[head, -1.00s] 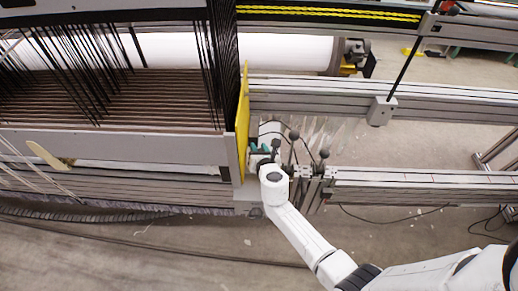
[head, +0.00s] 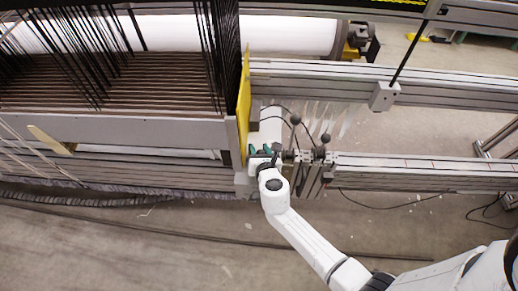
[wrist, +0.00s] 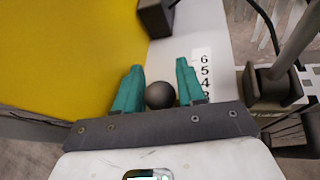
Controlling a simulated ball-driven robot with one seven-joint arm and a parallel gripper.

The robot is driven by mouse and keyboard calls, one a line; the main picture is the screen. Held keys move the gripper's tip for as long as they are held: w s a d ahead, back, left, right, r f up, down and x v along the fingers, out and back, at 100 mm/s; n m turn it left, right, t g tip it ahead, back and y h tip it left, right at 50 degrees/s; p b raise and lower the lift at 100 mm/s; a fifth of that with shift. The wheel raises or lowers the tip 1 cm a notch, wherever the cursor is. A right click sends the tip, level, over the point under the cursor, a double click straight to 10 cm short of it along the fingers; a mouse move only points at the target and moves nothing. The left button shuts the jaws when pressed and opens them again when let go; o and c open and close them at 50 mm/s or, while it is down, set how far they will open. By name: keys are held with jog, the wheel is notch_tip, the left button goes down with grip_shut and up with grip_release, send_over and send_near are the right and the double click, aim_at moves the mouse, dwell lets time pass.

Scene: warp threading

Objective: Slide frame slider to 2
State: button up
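My gripper (wrist: 158,88) has two teal fingers, one on each side of a round black knob (wrist: 160,96). A slight gap seems to show at the knob's right side. The knob is in front of a pale plate with a printed number scale (wrist: 205,75); 6, 5 and 4 are readable, and the lower figures are partly hidden by my gripper. No pointer is clear. In the head view my gripper (head: 260,149) is at the frame's right end, just right of the yellow panel (head: 243,95); the knob is not clear there.
The yellow panel fills the left of the wrist view, close to my left finger. A black block (wrist: 156,18) sits beyond the fingers. Ball-topped levers (head: 325,138) and a grey rail (head: 420,172) are to the right. Open floor (head: 130,250) lies in front.

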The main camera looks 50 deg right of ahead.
jog(key=p+v, duration=0.1)
jog(key=v, duration=1)
jog(key=shift+p, duration=0.4)
jog(key=s+d+r+m+g+p, duration=0.4)
jog(key=s+d+r+m+g, duration=0.3)
jog(key=m, duration=1)
jog(key=s+a+r+m+g+y+p, duration=0.3)
jog(key=s+a+m+y, duration=0.4)
jog(key=a, duration=0.4)
jog(key=s+m, duration=0.1)
jog(key=m, duration=0.1)
jog(key=shift+s+m+y, duration=0.4)
